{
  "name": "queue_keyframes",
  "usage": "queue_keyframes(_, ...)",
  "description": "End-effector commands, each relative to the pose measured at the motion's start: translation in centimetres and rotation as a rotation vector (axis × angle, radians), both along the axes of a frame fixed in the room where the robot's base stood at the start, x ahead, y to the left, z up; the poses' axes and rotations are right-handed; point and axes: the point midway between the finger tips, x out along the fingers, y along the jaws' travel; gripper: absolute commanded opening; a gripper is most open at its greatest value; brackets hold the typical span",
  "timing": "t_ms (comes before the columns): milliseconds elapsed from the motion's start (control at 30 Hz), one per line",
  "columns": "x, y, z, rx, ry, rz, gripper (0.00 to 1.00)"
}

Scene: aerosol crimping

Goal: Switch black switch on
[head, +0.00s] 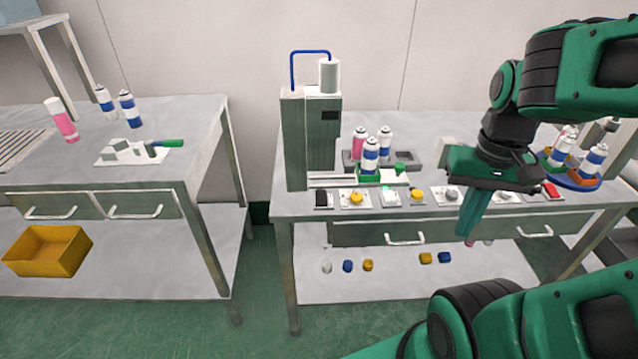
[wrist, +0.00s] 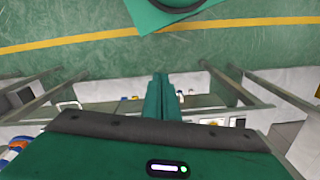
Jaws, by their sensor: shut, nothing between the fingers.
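A small black switch (head: 322,199) sits at the left end of the row of controls along the front edge of the right table. My gripper (head: 466,234) points down near the table's front edge, well to the right of the black switch. Its green fingers are together with nothing between them. In the wrist view the shut fingers (wrist: 160,78) point towards the floor and the lower shelf. I cannot make out the black switch in the wrist view, and its position is too small to read in the head view.
Yellow knobs (head: 356,198), a grey knob (head: 451,193) and a red switch (head: 551,190) share the row. Behind it stand a machine (head: 310,138) and several spray cans (head: 370,156). A blue round tray (head: 570,180) with cans is at right. Drawer handles (head: 405,240) project below.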

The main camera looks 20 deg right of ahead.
Motion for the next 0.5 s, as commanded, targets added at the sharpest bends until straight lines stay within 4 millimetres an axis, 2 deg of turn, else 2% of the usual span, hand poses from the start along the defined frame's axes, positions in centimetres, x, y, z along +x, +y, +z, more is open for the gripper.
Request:
queue_keyframes(67, 0.6, 0.0, 0.6, -0.012, -0.017, 0.005, 0.00)
queue_keyframes(167, 3.7, 0.3, 1.3, -0.037, -0.025, 0.029, 0.00)
queue_keyframes(267, 8.6, 1.5, 2.2, -0.070, -0.045, 0.067, 0.00)
queue_keyframes(367, 14.3, 3.9, 2.9, -0.097, -0.077, 0.112, 0.00)
queue_keyframes(400, 16.4, 5.2, 3.0, -0.103, -0.089, 0.130, 0.00)
queue_keyframes(500, 21.2, 8.8, 3.1, -0.108, -0.125, 0.171, 0.00)
